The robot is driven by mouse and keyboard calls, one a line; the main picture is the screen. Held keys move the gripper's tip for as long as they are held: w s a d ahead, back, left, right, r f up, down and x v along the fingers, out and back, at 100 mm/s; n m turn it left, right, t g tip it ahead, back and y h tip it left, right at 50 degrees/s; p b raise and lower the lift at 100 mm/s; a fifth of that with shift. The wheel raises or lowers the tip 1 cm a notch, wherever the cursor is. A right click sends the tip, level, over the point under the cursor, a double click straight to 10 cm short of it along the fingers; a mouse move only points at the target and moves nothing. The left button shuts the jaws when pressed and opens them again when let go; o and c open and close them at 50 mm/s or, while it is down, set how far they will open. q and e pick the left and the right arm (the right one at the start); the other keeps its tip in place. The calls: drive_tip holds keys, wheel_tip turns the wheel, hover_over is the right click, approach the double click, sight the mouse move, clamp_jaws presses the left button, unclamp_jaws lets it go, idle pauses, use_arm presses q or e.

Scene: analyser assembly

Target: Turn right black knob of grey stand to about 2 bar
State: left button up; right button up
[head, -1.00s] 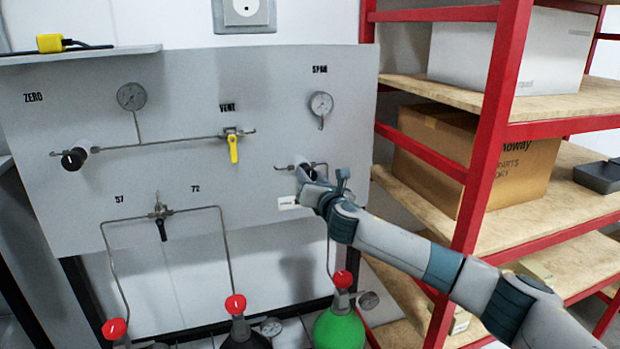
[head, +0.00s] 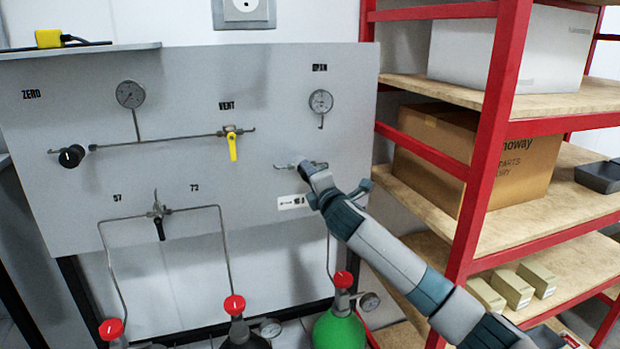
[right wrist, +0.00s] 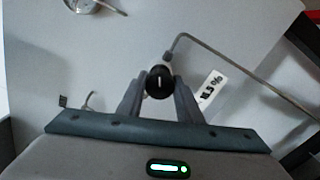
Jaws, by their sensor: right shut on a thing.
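The grey stand (head: 200,185) is an upright panel with gauges, pipes and knobs. Its right black knob (right wrist: 159,82) shows in the right wrist view, round with a white mark that points nearly straight up. My right gripper (right wrist: 160,88) is shut on this knob, one finger on each side. In the head view my right gripper (head: 306,168) hides the knob under the SPAN label. The right gauge (head: 321,101) is above it; its needle is too small to read. My left gripper is not in view.
A left black knob (head: 71,156) and a yellow valve handle (head: 232,148) sit on the same panel. Gas bottles with red caps, one of them green (head: 338,330), stand below. A red-framed shelf (head: 492,130) with boxes stands close to the right of my arm.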

drive_tip(key=m, duration=0.4)
drive_tip(key=shift+f+m+b, duration=0.1)
drive_tip(key=shift+m+b, duration=0.2)
drive_tip(key=shift+b, duration=0.1)
drive_tip(key=m, duration=0.4)
drive_tip(key=shift+m+b, duration=0.3)
drive_tip(key=m, duration=0.4)
drive_tip(key=shift+f+m, duration=0.1)
drive_tip(key=shift+m, duration=2.5)
drive_tip(key=o, duration=1)
drive_tip(key=shift+o, duration=0.2)
drive_tip(key=shift+s, duration=0.15)
